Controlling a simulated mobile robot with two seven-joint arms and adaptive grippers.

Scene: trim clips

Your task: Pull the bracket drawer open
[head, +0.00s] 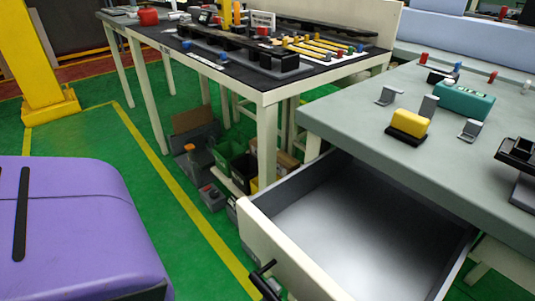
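The drawer (275,249) under the grey-green bench top at the right stands pulled well out. Its cream front faces the lower left, and its grey interior (345,225) looks empty where I can see it. A black bar handle (263,282) sits on the drawer front near the bottom edge of the head view. The right and near end of the drawer is cut off by the frame. I cannot make out a label on it. Neither of my grippers shows in the head view, and nothing visible is touching the handle.
The bench top (350,115) carries a yellow block (409,123), a teal case (464,102), small grey brackets and a dark fixture (518,160). A purple rounded body (85,225) fills the lower left. Green floor (150,160) lies between it and the drawer. Bins stand under the back table.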

